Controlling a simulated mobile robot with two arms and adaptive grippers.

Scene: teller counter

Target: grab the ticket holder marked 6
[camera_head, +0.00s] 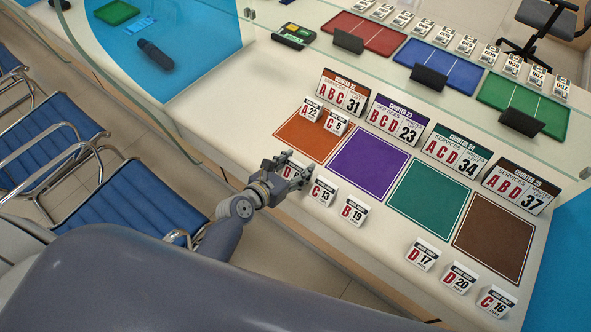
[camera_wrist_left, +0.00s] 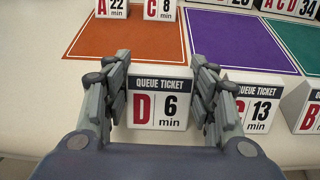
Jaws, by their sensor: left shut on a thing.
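The ticket holder marked D 6 (camera_wrist_left: 158,104) is a small white card stand with a dark "QUEUE TICKET" header. In the left wrist view it stands between the fingers of my left gripper (camera_wrist_left: 160,105), which is shut on its sides. In the head view my left gripper (camera_head: 285,170) covers part of the D 6 holder (camera_head: 294,171) at the counter's near edge. The holder appears upright and level with its neighbours; I cannot tell whether it touches the counter. My right gripper is not in view.
The C 13 holder (camera_head: 323,191) stands close to the right, then B 19 (camera_head: 353,212). A 22 (camera_head: 311,109) and C 8 (camera_head: 337,123) stand on the orange mat (camera_head: 305,142). Purple (camera_head: 368,165), green (camera_head: 427,199) and brown (camera_head: 493,238) mats are bare. Counter signs line their far edges.

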